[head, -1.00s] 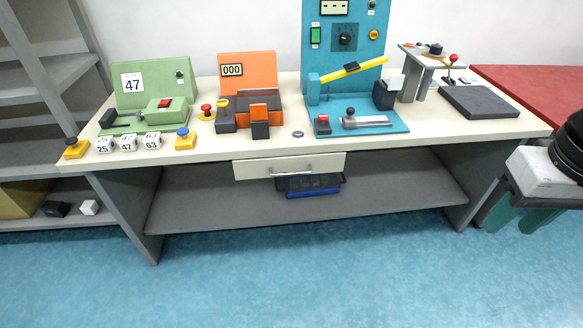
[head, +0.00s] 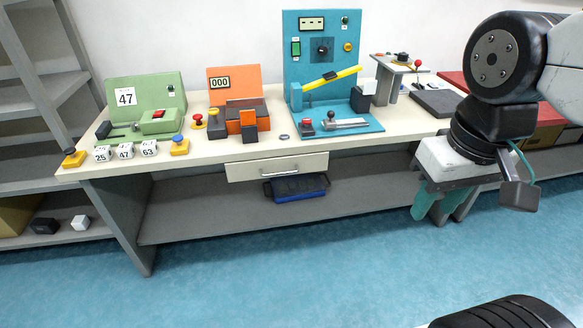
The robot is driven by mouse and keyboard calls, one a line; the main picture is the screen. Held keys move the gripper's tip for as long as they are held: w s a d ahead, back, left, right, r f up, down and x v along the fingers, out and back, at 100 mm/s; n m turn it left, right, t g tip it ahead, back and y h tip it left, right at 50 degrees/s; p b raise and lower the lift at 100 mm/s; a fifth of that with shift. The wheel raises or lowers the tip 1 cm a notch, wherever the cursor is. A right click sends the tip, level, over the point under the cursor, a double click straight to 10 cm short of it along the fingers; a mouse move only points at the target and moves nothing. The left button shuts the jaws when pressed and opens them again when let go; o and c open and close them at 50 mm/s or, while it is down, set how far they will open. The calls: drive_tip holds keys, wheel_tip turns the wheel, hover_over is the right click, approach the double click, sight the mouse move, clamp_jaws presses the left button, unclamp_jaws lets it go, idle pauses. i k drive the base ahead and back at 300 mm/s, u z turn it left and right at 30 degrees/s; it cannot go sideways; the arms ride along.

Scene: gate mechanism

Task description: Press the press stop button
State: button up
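Several machines stand on the long bench. A red mushroom button on a yellow base (head: 198,121) stands left of the orange machine (head: 236,86). The tall blue machine (head: 322,62) has a red button on a dark block (head: 307,123) at the front left of its base. The green machine (head: 146,95) has a red button (head: 158,114) on its housing. No readable label shows which is the press stop button. My gripper (head: 433,205) hangs in front of the bench's right part, fingers down. Its two green fingers are apart, with nothing seen between them. It touches no button.
A blue-topped button (head: 179,146) and a black-topped button (head: 73,157), both on yellow bases, stand near the front edge by numbered cubes (head: 126,151). A drawer (head: 277,167) sits under the benchtop. A grey shelf (head: 40,145) stands left. The floor in front is clear.

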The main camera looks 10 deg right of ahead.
sight(198, 118)
drive_tip(key=u, duration=0.2)
drive_tip(key=i, duration=0.25)
drive_tip(key=u, duration=0.75)
drive_tip(key=i, duration=1.95)
drive_tip(key=z, duration=0.6)
